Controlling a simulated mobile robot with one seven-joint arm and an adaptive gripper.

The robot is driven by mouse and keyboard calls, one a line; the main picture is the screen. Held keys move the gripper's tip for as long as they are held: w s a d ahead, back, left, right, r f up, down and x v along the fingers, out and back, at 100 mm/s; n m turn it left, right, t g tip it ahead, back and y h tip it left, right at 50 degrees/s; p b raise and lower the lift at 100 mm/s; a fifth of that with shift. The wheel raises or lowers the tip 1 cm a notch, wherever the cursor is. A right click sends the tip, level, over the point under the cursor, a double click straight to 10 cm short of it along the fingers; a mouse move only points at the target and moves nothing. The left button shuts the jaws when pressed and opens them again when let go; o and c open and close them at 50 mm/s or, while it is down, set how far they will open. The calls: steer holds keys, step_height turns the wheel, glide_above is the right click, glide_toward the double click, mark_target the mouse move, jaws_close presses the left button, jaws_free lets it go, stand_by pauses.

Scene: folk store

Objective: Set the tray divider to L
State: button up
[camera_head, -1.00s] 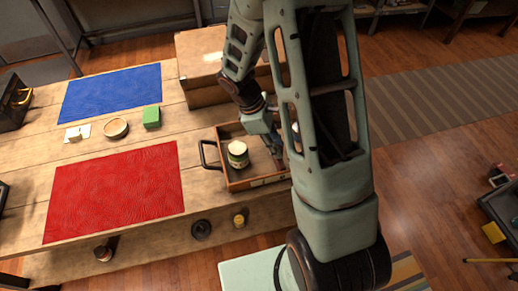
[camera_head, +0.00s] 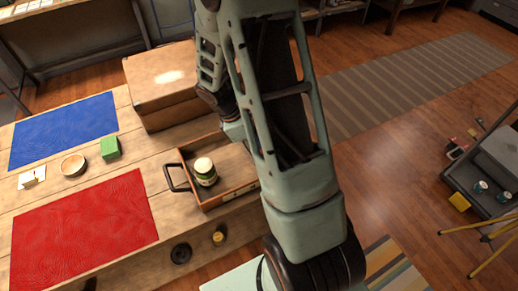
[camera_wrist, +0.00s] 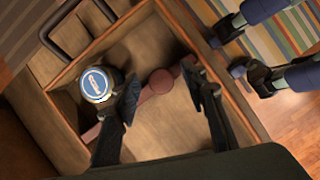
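The wooden tray (camera_head: 232,196) with a dark handle stands on the bench; its rim also shows in the wrist view (camera_wrist: 66,76). A jar (camera_head: 205,171) stands inside it near the handle side; the wrist view shows its blue lid (camera_wrist: 97,84). A reddish-brown bar with a round middle, apparently the divider (camera_wrist: 160,82), lies across the tray in the wrist view. My gripper (camera_wrist: 160,76) is open over the tray, its dark fingers spread on either side of the round part. I cannot tell whether they touch the bar. My arm hides the gripper and divider in the head view.
A large box (camera_head: 160,92) stands behind the tray. A red mat (camera_head: 85,232), a blue mat (camera_head: 62,130), a green block (camera_head: 110,148) and a round bowl (camera_head: 73,165) lie to the left. A dark cart (camera_head: 490,165) is at far right.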

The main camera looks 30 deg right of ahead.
steer(key=v, duration=1.2)
